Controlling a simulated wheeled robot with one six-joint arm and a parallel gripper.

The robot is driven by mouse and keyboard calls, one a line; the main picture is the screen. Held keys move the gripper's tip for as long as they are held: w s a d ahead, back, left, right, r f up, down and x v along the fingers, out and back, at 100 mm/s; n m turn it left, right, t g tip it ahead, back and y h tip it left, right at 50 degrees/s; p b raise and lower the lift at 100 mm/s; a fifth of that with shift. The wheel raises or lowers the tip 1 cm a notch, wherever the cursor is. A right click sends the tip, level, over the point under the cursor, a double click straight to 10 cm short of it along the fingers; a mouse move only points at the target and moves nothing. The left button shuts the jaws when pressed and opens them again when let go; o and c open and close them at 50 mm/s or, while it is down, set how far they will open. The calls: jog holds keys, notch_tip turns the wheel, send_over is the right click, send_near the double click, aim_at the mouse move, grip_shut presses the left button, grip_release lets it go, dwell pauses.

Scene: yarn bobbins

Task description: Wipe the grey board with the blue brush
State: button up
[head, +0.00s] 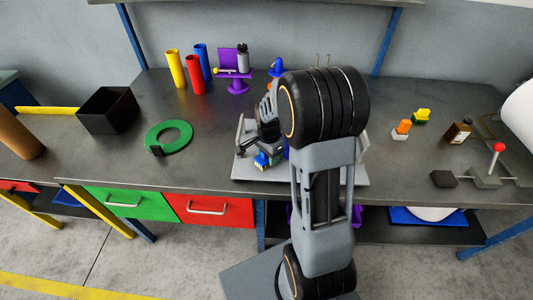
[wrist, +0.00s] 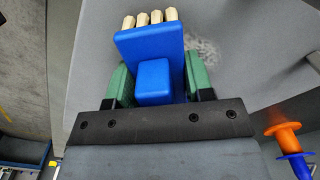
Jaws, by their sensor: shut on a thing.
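The blue brush (wrist: 152,62) has a blue block, a blue handle and several cream bristle tufts. My gripper (wrist: 153,88) is shut on its handle, with a green fingertip on each side. In the head view the brush (head: 262,160) shows small, low over the left part of the grey board (head: 243,172). The board also fills much of the wrist view (wrist: 110,20), with a pale speckled patch (wrist: 204,50) just right of the brush. I cannot tell whether the bristles touch the board. My arm hides the board's middle in the head view.
A green ring (head: 180,134) and a black box (head: 108,110) stand to the left. Coloured tubes (head: 193,75) and a purple stand (head: 237,86) are behind. The bench between ring and board is clear.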

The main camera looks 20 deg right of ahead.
aim_at(248, 163)
jog(key=shift+s+a+r, duration=0.1)
jog(key=shift+s+a, duration=0.35)
jog(key=shift+s, duration=0.1)
jog(key=shift+w+a+f, duration=0.1)
jog(key=shift+w+a, duration=0.45)
jog(key=shift+a, duration=0.45)
jog(key=shift+w+a+f, duration=0.1)
jog(key=shift+w+a, duration=0.5)
jog(key=shift+a, duration=0.45)
jog(key=shift+w+a, duration=0.55)
jog(key=shift+a, duration=0.45)
jog(key=shift+r+p, duration=2.4)
jog(key=shift+r, duration=0.7)
notch_tip(248, 163, up, 3)
jog(key=shift+p, duration=1.1)
